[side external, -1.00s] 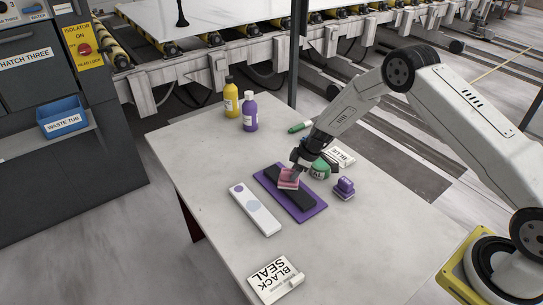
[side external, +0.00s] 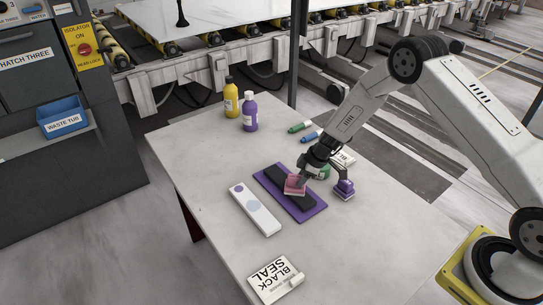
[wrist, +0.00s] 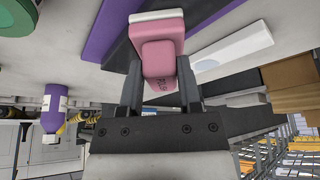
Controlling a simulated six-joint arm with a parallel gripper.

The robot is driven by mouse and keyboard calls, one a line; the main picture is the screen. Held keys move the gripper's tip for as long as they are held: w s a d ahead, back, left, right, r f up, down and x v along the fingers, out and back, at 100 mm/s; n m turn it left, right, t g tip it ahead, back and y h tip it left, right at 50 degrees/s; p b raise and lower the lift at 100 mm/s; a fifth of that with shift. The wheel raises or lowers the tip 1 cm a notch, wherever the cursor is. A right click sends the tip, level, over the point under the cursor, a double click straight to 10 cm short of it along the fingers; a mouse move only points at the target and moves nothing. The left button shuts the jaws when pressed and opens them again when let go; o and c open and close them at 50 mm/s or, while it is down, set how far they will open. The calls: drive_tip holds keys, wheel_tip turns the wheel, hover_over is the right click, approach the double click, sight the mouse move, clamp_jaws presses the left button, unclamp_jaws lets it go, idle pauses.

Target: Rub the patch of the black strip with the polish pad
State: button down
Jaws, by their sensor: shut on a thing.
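My gripper (side external: 301,177) is shut on a pink pad (side external: 294,185) with a pale bottom layer, which also shows between the fingers in the wrist view (wrist: 160,50). The pad is over the middle of the black strip (side external: 308,201); I cannot tell whether it touches. The strip lies on a purple mat (side external: 319,209), and both show in the wrist view behind the pad. The pad and gripper hide the strip's middle, and I make out no patch on its visible ends. A white strip (side external: 262,220) with a pale bluish round patch lies to the left.
A purple block (side external: 344,189) and a partly hidden green item (side external: 323,172) are close right of my gripper. Green (side external: 300,127) and blue (side external: 311,136) markers and yellow (side external: 231,98) and purple (side external: 250,113) bottles stand farther back. A BLACK SEAL card (side external: 275,279) lies in front.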

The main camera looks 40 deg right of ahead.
drive_tip(key=shift+s+f, duration=0.25)
drive_tip(key=shift+s, duration=0.2)
drive_tip(key=shift+w+r, duration=0.2)
drive_tip(key=shift+r, duration=2.85)
drive_tip(key=shift+r, duration=0.15)
drive_tip(key=shift+r, duration=1.4)
